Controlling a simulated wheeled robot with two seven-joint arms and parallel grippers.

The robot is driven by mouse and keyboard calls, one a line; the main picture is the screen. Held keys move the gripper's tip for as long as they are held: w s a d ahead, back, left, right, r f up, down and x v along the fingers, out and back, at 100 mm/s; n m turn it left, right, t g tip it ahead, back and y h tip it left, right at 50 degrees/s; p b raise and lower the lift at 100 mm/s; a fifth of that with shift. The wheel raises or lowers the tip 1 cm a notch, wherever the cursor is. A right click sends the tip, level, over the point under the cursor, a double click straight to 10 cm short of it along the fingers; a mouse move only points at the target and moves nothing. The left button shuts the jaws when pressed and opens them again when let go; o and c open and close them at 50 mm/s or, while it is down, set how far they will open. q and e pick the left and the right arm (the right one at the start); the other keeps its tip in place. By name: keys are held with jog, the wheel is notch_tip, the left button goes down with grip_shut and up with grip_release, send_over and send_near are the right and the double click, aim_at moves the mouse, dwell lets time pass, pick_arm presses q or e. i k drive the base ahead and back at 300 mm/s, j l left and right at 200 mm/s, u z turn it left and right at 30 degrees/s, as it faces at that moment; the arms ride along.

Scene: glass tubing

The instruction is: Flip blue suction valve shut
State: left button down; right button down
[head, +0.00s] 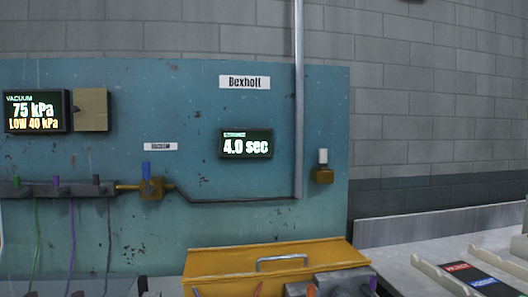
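The blue suction valve (146,170) is on the teal panel, left of centre. Its blue handle stands upright on a brass body (152,188). A brass stub joins the body to a dark manifold (30,189) on the left, and a dark hose (230,201) runs from it to the right. A small label (160,147) above it is too small to read. Neither of my grippers can be made out in the head view, and nothing touches the valve.
A vacuum display (36,111) reads 75 kPa, low 40 kPa. A timer display (246,145) reads 4.0 sec. A white-handled brass fitting (322,175) is right of a vertical pipe (299,100). A yellow box (225,263) stands below. Thin coloured hoses hang at left.

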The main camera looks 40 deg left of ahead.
aim_at(150, 190)
jog(key=u, duration=2.1)
